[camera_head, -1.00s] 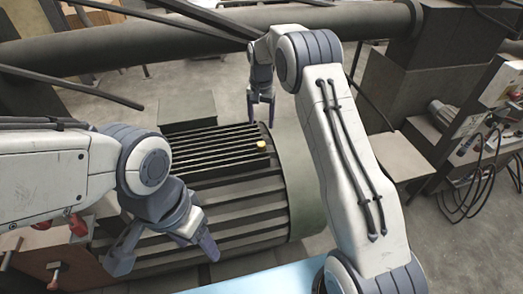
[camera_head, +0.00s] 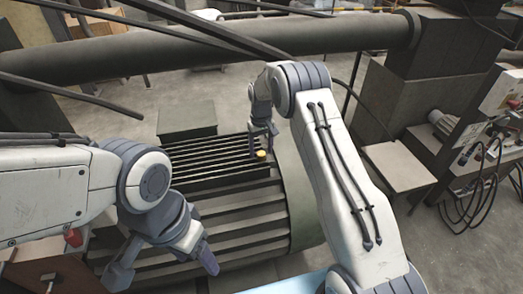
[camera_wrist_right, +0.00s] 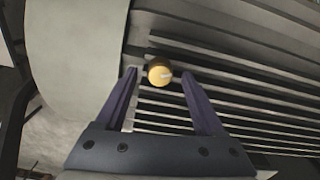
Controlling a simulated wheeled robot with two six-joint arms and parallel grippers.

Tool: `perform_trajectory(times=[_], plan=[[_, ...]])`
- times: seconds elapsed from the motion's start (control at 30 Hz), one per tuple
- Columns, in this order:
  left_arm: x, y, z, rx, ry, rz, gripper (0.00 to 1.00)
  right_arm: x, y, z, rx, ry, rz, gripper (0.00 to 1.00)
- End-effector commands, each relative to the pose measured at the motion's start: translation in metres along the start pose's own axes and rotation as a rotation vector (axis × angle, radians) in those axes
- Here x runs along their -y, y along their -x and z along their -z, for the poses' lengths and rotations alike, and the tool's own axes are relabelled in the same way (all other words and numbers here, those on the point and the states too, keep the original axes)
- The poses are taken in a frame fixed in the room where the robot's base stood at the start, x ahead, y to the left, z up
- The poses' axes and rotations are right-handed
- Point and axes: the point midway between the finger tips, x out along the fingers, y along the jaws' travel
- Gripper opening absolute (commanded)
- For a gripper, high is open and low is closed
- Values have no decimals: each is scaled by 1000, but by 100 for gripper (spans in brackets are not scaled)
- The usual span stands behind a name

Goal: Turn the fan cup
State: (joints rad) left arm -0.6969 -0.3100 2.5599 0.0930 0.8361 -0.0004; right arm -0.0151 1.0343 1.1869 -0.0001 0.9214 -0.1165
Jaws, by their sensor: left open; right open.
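A small yellow round cap (camera_head: 261,154) sits on the ribbed motor housing (camera_head: 235,222), beside its rounded end cover (camera_head: 305,215). I cannot tell whether this cap is the fan cup. My right gripper (camera_head: 262,138) is open just above the cap in the head view. In the right wrist view the yellow cap (camera_wrist_right: 159,71) shows between the tips of the open right gripper (camera_wrist_right: 158,76). I cannot tell whether the fingers touch it. My left gripper (camera_head: 162,266) is open and empty over the near left side of the housing.
A thick pipe (camera_head: 215,50) crosses behind the housing. A dark green box (camera_head: 187,119) adjoins its far side. A machine with cables (camera_head: 485,150) stands at the right. Concrete floor (camera_head: 225,88) is open behind the housing.

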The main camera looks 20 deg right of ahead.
Motion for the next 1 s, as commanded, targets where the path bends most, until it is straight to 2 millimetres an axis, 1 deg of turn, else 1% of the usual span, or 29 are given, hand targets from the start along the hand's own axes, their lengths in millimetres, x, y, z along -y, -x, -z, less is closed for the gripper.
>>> perform_trajectory(times=[0.1, 0.2, 0.47, 0.5, 0.57, 0.6, 0.63, 0.67, 0.83, 1.0], plan=[[0, 4, 0, 0, 0, 0, 68, 0, -11, 0, 0, 0, 0, 71], [0, 4, 0, 0, 0, 0, 68, 0, -16, 0, 0, -1, 0, 71], [0, 4, 0, 0, 0, 0, 68, 0, -17, 0, -1, -1, 0, 71], [0, 4, 0, 0, 0, 0, 68, 0, -16, 0, -1, -1, 0, 56], [0, 4, 0, 0, 0, 0, 68, 0, -16, 0, -1, -1, 0, 33], [0, 4, 0, 0, 0, 0, 68, 0, -16, 0, -1, -1, 0, 17], [0, 4, 0, 0, 0, 0, 68, 0, -16, 0, -1, -1, 0, 6], [0, 4, 0, 0, 0, 0, 68, 0, -16, 0, -1, -1, 0, 0], [0, 2, 0, 0, 0, 0, 68, 0, -17, 0, -1, -28, 0, 0], [0, -4, 0, 0, 0, 0, 68, 0, -18, 0, -2, -198, 0, 0]])
